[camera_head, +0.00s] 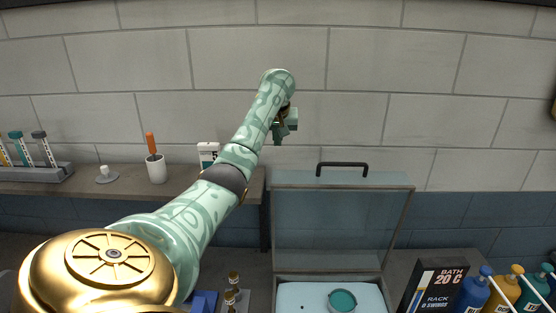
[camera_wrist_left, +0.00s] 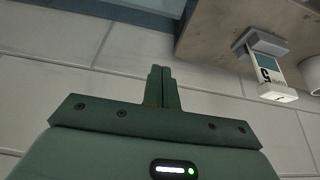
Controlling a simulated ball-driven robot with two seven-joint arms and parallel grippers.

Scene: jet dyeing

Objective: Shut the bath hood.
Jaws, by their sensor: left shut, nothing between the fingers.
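The bath hood (camera_head: 330,225) is a clear, framed panel standing raised at the back of the bath, with a dark handle (camera_head: 342,165) along its top edge. The bath (camera_head: 295,294) below it is open, and a teal round pot (camera_head: 342,300) shows inside it. My left gripper (camera_head: 279,138) is above and left of the hood's handle, apart from it, in front of the tiled wall. Its fingers are closed together and empty in the left wrist view (camera_wrist_left: 160,85). My right gripper is in neither view.
A dark bath sign (camera_head: 432,286) and several coloured bottles stand right of the bath. The wall above the hood is bare.

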